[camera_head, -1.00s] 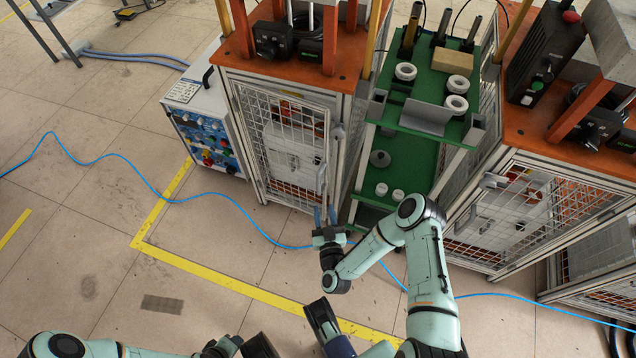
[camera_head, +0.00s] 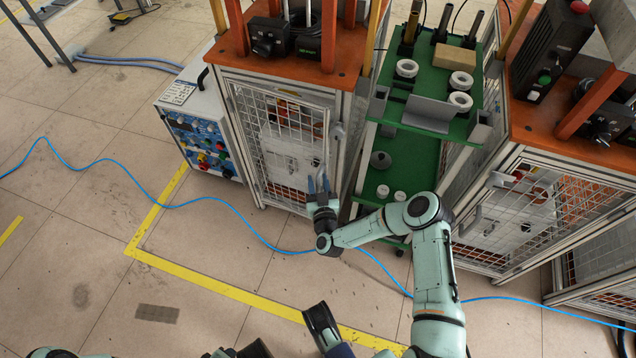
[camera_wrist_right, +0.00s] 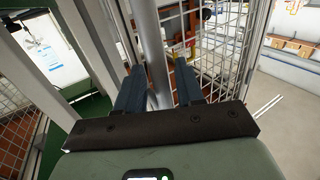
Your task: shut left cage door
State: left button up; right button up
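The left cage door (camera_head: 279,139) is a metal-framed wire-mesh panel at the front of the left cage, in the head view. It stands at or close to the cage front; I cannot tell whether it is fully closed. A vertical metal handle bar (camera_wrist_right: 153,55) shows in the right wrist view. My right gripper (camera_head: 318,183) is at the lower right part of the door, by this handle. In the right wrist view its two fingers (camera_wrist_right: 160,85) are apart, with the bar between them and a gap beside the right finger.
A green shelf (camera_head: 425,98) with white rings stands right of the left cage. A second cage (camera_head: 520,215) is farther right. A control box (camera_head: 200,135) stands left. A blue cable (camera_head: 225,202) crosses the floor. Open floor lies in front.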

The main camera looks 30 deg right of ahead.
grip_shut()
jog(key=w+d, duration=0.1)
jog(key=d, duration=0.2)
jog(key=shift+w, duration=0.35)
pick_arm(q)
jog(key=shift+s+a+f, duration=0.1)
jog(key=shift+s+f, duration=0.4)
jog(key=shift+s, duration=0.1)
pick_arm(e)
jog(key=shift+d+r, duration=0.1)
jog(key=shift+d, duration=0.15)
grip_release()
jog(key=shift+w, duration=0.15)
pick_arm(q)
jog(key=shift+w, duration=0.1)
jog(key=shift+r, duration=0.1)
jog(key=shift+h, duration=0.3)
jog(key=r+p, duration=0.1)
jog(key=d+r+p, duration=0.1)
jog(key=r, duration=0.1)
jog(key=d+r+p, duration=0.1)
jog(key=r, duration=0.1)
jog(key=shift+w+d, duration=0.1)
jog(key=shift+w, duration=0.05)
pick_arm(e)
jog(key=v, duration=1.3)
jog(key=shift+a, duration=0.15)
